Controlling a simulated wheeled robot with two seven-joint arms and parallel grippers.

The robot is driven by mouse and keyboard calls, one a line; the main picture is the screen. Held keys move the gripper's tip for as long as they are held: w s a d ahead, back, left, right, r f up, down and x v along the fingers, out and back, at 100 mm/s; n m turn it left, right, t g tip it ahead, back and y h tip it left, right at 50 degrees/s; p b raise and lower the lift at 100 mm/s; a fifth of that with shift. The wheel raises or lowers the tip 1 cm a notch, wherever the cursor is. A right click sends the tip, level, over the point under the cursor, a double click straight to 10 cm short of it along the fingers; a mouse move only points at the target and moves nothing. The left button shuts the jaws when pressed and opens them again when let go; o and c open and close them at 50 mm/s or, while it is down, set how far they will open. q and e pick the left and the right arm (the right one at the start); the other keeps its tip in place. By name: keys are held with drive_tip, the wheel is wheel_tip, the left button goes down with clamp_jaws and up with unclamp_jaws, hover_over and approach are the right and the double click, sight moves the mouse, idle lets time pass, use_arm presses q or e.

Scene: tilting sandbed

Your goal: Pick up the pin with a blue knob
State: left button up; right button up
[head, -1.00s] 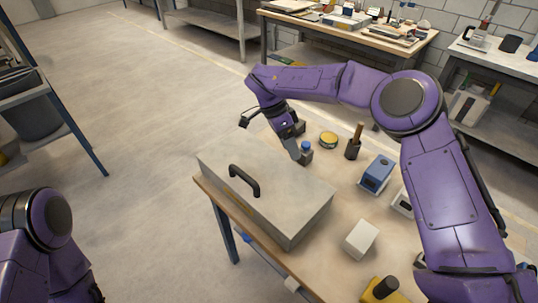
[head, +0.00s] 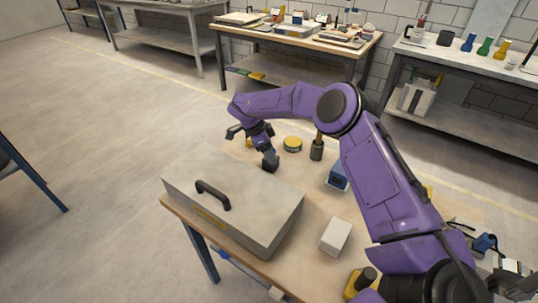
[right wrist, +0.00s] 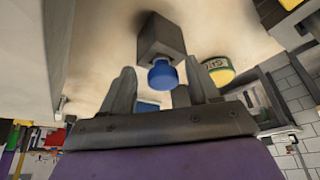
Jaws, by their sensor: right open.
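The pin's blue knob (right wrist: 163,75) shows in the right wrist view, at the end of a dark grey block (right wrist: 161,38). My right gripper (right wrist: 160,69) is open, with one grey finger on each side of the knob. Gaps show between the knob and both fingers, so it is not gripped. In the head view my right gripper (head: 268,153) is low over the table, behind the grey case, right at the block; the knob is hidden there by the gripper. The pin's shaft is not visible. My left gripper is out of view.
A grey case (head: 262,222) with a black handle lies in front of the gripper. A yellow tin (head: 292,144), a dark holder (head: 317,150) and a blue device (head: 337,177) stand to the right. A white box (head: 336,235) is nearer. Bare tabletop lies between them.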

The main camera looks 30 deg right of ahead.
clamp_jaws()
